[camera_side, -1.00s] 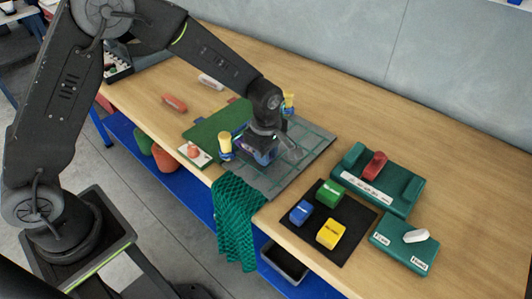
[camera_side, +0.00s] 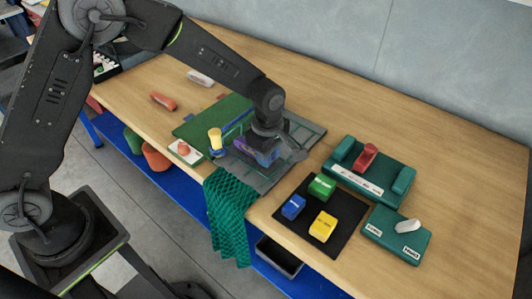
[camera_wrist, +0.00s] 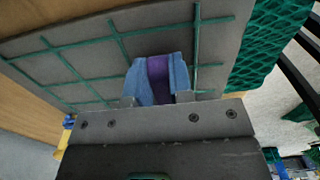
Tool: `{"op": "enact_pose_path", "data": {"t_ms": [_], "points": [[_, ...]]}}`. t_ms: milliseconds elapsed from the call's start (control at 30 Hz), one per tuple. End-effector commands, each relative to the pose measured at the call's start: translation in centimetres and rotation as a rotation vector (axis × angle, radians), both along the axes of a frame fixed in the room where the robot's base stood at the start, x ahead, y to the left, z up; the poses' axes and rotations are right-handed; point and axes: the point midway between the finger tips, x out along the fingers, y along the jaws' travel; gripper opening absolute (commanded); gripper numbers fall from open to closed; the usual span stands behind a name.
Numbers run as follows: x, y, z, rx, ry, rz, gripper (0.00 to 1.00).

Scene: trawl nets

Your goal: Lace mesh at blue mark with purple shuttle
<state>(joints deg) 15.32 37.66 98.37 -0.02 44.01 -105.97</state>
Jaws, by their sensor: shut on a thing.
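My gripper (camera_side: 262,153) is over the grey mesh board (camera_side: 308,130) in the side view. In the wrist view the shuttle lies between the two fingertips (camera_wrist: 155,98), in front of the board's green mesh lines (camera_wrist: 118,42). Whether it touches the mesh I cannot tell. The loose green net (camera_side: 230,218) hangs off the table's front edge. I cannot make out the blue mark; my gripper and arm cover part of the board.
A yellow-topped clamp (camera_side: 215,140) stands at the board's left edge. At right are a black mat (camera_side: 335,247) with blue, green and yellow blocks, a green rack (camera_side: 345,180) with a red piece, and a green block (camera_side: 385,240) with a white piece. The back right table is clear.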

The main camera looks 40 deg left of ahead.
Motion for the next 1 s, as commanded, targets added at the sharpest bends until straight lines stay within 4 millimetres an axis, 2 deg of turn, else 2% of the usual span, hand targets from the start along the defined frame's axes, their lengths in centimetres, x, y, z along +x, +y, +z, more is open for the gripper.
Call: {"op": "enact_pose_path", "data": {"t_ms": [167, 1000], "points": [[0.1, 0.0, 0.9, -0.001, -0.004, 0.0, 0.0], [0.1, 0.0, 7.9, -0.001, -0.003, 0.0, 0.0]]}}
